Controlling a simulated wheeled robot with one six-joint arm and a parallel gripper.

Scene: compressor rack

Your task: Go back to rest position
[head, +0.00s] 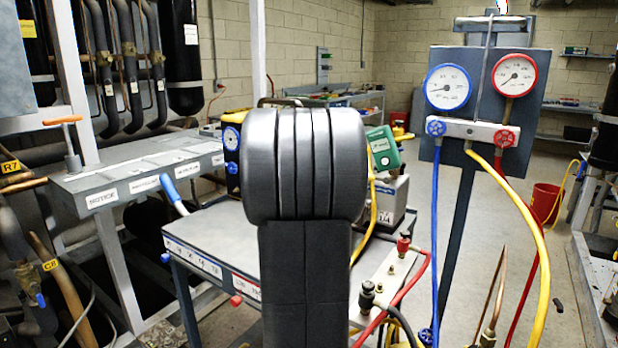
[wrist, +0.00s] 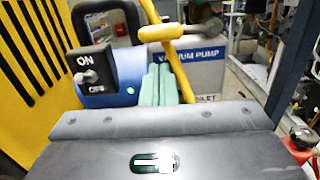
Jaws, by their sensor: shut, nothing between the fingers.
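My gripper (wrist: 165,78) shows in the wrist view as pale green fingers side by side, shut with nothing between them. Behind them is the vacuum pump (wrist: 200,78), with a blue body, a labelled grey-white part and an ON/OFF switch (wrist: 90,70). I cannot tell whether the fingers touch it. In the head view my dark arm rises in the middle and hides my gripper and part of the cart (head: 215,238). The pump's grey body (head: 392,198) shows just right of my arm.
A gauge stand (head: 487,85) with blue and red dials stands at the right, its blue, yellow and red hoses hanging down. A manifold block (head: 388,280) is near my arm. A grey labelled bench (head: 140,170) and pipes are at the left. Open floor shows at the back right.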

